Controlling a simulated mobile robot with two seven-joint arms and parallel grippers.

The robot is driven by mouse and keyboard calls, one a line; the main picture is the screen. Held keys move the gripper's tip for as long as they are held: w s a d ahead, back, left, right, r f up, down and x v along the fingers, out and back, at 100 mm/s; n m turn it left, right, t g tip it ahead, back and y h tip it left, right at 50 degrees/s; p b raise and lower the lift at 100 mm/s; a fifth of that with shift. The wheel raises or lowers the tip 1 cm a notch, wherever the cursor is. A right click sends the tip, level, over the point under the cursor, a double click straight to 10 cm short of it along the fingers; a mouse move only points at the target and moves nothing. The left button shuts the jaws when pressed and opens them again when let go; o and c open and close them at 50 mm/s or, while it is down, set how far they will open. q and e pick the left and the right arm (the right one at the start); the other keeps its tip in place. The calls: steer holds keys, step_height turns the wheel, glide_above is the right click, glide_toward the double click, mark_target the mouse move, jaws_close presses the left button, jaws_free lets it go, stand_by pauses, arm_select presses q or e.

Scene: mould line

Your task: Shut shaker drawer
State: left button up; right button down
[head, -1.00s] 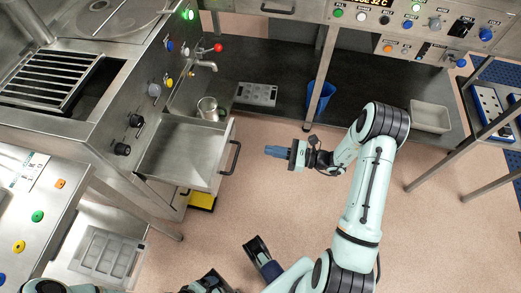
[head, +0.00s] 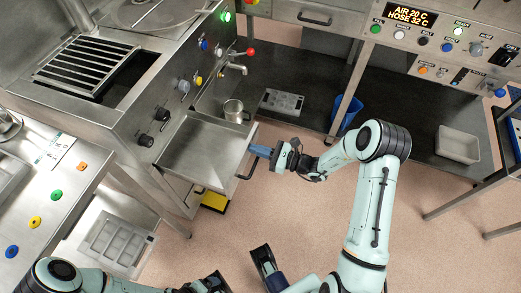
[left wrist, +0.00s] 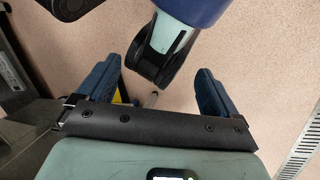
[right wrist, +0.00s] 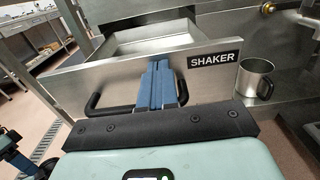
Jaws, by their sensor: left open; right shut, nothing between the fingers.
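The shaker drawer (head: 203,152) is an open, empty-looking steel tray pulled out from the machine's side in the head view. Its front, with a "SHAKER" label (right wrist: 214,60) and a black bar handle (right wrist: 110,108), faces me in the right wrist view. My right gripper (head: 260,151) has its blue fingers shut, with nothing held. The fingertips (right wrist: 160,68) are at the drawer front, over the handle's span; I cannot tell whether they touch it. My left gripper (left wrist: 156,85) is open and empty, low over the floor.
A metal mug (head: 233,110) stands beside the drawer under a tap (head: 236,68). A grey mould tray (head: 282,101), a blue bin (head: 348,114) and a pale tray (head: 458,145) are behind. A yellow pedal (head: 214,201) lies below the drawer. Floor to the right is clear.

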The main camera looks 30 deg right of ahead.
steer(key=b+x, duration=0.2)
steer(key=x, duration=1.1)
steer(key=shift+a+f, duration=0.1)
steer(key=shift+a, duration=0.1)
steer(key=b, duration=0.4)
glide_above(193, 138)
steer(key=shift+s+d, duration=0.3)
steer(key=shift+s, duration=0.15)
steer(key=shift+w+a, duration=0.3)
steer(key=shift+w, duration=0.1)
arm_select(q)
steer(key=w+a+f+t+y, duration=0.1)
steer(key=w+a+f+t, duration=0.2)
steer(key=w+f, duration=0.3)
steer(key=w+a, duration=0.1)
steer(key=w, duration=0.1)
steer(key=shift+w+a+f+n+y, duration=0.15)
steer(key=shift+w+f+n+y, duration=0.15)
steer(key=shift+w+f, duration=0.1)
arm_select(e)
steer(key=shift+r, duration=0.3)
steer(key=shift+r, duration=0.1)
arm_select(q)
steer(key=shift+s+r, duration=0.1)
